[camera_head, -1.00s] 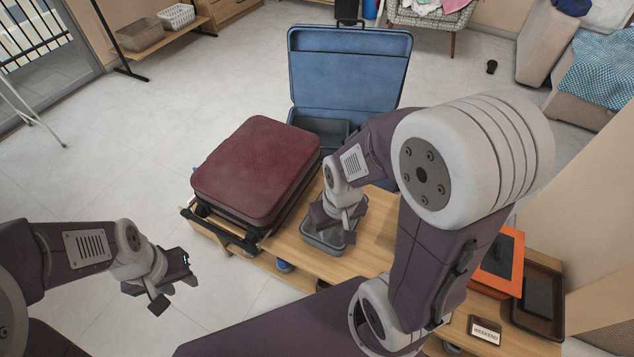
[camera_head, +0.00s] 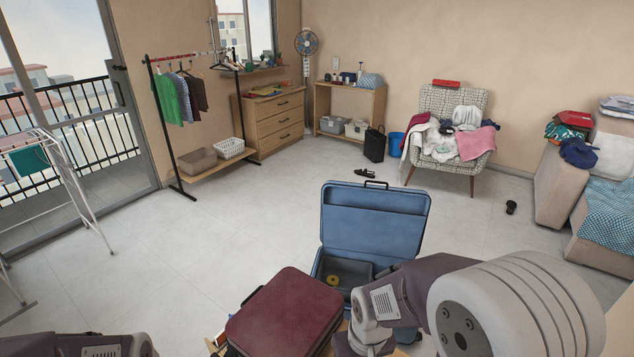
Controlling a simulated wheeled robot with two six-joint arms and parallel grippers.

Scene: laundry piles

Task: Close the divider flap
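The blue suitcase (camera_head: 374,215) stands open beyond the red suitcase, its lid upright and facing me. Its lower part shows a dark grey compartment (camera_head: 352,272) with a small yellow round thing (camera_head: 333,281) in it. I cannot clearly pick out a divider flap; my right arm covers part of the lower case. My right arm reaches in from the right in front of the blue suitcase, but its gripper is below the picture edge. Only a piece of my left arm shows at the bottom left; its gripper is out of view.
The closed red suitcase (camera_head: 285,315) lies on a wooden surface in front. A clothes rail (camera_head: 196,115), a drawer unit (camera_head: 272,125) and an armchair (camera_head: 446,102) heaped with laundry stand farther back. A drying rack (camera_head: 62,180) stands at left. Open floor lies between.

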